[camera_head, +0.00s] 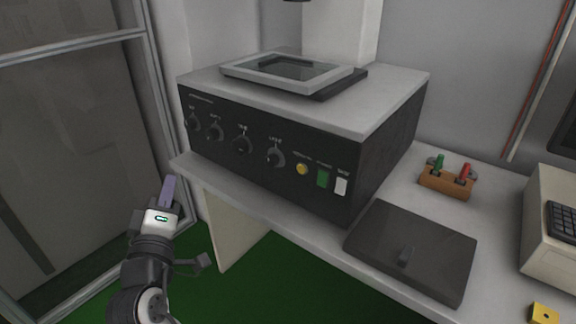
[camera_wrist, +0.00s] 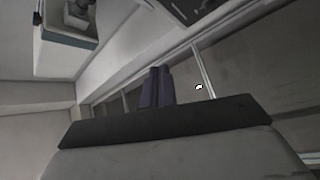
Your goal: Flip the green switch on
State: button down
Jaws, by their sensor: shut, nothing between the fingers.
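My gripper (camera_head: 168,190) is at the lower left in the head view, in front of the bench edge and well left of the switch. Its purple fingers point up and are shut with nothing between them. They also show in the wrist view (camera_wrist: 156,88), where the green switch is not seen.
Several black knobs (camera_head: 243,144) line the panel's left side. A dark flat box (camera_head: 411,249) lies on the bench right of the machine. Behind it is a wooden block (camera_head: 446,184) with a green and a red piece. A framed glass panel (camera_head: 75,130) stands at left.

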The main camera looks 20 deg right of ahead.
aim_at(320, 185)
jog(key=s+d+f+m+g+h+p, duration=0.1)
jog(key=s+d+f+g+h, duration=0.1)
jog(key=d, duration=0.7)
jog(key=s+d+f+m+g+h+p, duration=0.1)
jog(key=s+d+f+g+h, duration=0.2)
jog(key=d+f+g+h, duration=0.2)
jog(key=d+g+h, duration=0.1)
jog(key=d+g, duration=0.2)
jog(key=d, duration=0.1)
jog(key=shift+s+m+h+p, duration=0.15)
jog(key=shift+m+h+p, duration=0.15)
jog(key=shift+m+p, duration=0.1)
jog(key=shift+d, duration=0.15)
jog(key=p+x, duration=0.2)
jog(key=x, duration=1)
jog(key=shift+d, duration=0.25)
jog(key=shift+x, duration=0.75)
jog(key=shift+w+f+p, duration=0.1)
jog(key=shift+w+p, duration=0.1)
jog(key=shift+p, duration=0.15)
